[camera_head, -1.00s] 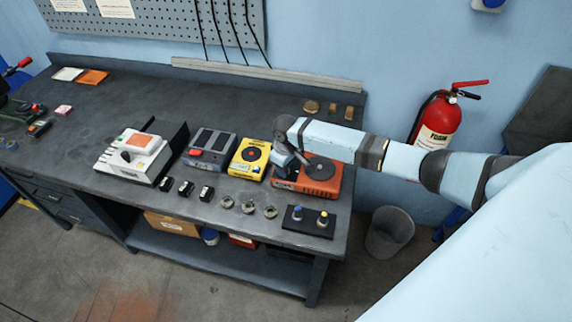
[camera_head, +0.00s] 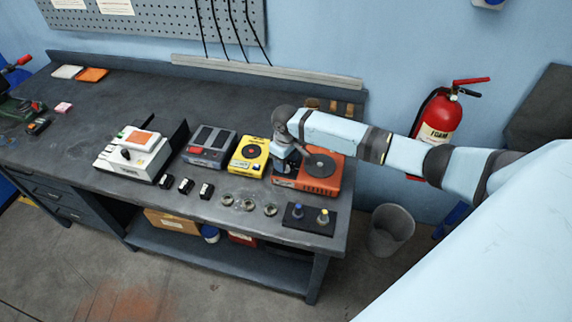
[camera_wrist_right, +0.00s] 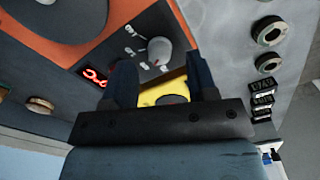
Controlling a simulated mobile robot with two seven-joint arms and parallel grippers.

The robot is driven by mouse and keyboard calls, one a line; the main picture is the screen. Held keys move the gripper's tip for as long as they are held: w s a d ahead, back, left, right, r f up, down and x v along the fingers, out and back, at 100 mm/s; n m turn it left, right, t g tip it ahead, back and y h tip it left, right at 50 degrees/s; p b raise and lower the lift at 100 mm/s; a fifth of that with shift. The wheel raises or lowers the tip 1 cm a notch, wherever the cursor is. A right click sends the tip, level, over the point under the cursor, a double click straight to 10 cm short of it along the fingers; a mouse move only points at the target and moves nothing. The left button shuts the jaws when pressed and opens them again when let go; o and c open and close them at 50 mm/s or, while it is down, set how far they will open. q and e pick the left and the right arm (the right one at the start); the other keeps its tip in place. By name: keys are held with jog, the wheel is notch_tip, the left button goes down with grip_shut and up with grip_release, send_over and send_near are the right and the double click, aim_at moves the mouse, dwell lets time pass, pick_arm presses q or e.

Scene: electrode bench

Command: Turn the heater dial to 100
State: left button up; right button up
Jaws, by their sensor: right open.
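The heater is an orange box (camera_head: 322,186) with a round dark plate, at the right end of the bench. In the right wrist view its orange top (camera_wrist_right: 60,52) and grey front panel show. The heater dial (camera_wrist_right: 159,50) is a round grey knob on that panel, with small markings beside it. A red lit display (camera_wrist_right: 93,76) sits near it; I cannot read its number surely. My right gripper (camera_wrist_right: 164,72) is open, its two fingers pointing at the panel with the dial just beyond the gap. In the head view the right gripper (camera_head: 286,166) hides part of the heater's left side.
A yellow device (camera_head: 248,157) stands close to the heater's left, then a grey device (camera_head: 209,147) and a white one (camera_head: 134,153). Several metal rings (camera_head: 249,205) and a black board with two knobs (camera_head: 308,218) lie along the front edge.

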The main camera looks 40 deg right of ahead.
notch_tip(320, 180, up, 12)
jog(key=b, duration=0.1)
jog(key=shift+f, duration=0.25)
jog(key=s+a+f+n+t+y, duration=0.1)
jog(key=s+a+f, duration=0.3)
jog(key=s+a, duration=0.35)
jog(key=s+a+f+n+t+y, duration=0.1)
jog(key=s+a+f, duration=0.3)
jog(key=s+a, duration=0.3)
jog(key=s+d+r+m+t+h, duration=0.1)
jog(key=s+d+r+m, duration=0.1)
jog(key=s, duration=0.7)
jog(key=s+d+r+m+t+h, duration=0.1)
jog(key=s+d+r+m, duration=0.1)
jog(key=s, duration=0.8)
jog(key=w+a+f+t+y, duration=0.1)
jog(key=w+a+f+t, duration=0.1)
jog(key=f, duration=0.2)
jog(key=w+a+f+n+t+y, duration=0.1)
jog(key=w+a+f+t, duration=0.1)
jog(key=f, duration=0.3)
jog(key=w+a+f+t+y, duration=0.1)
jog(key=w+f+t, duration=0.1)
jog(key=f, duration=0.3)
jog(key=shift+a+t, duration=0.4)
jog(key=shift+t, duration=0.1)
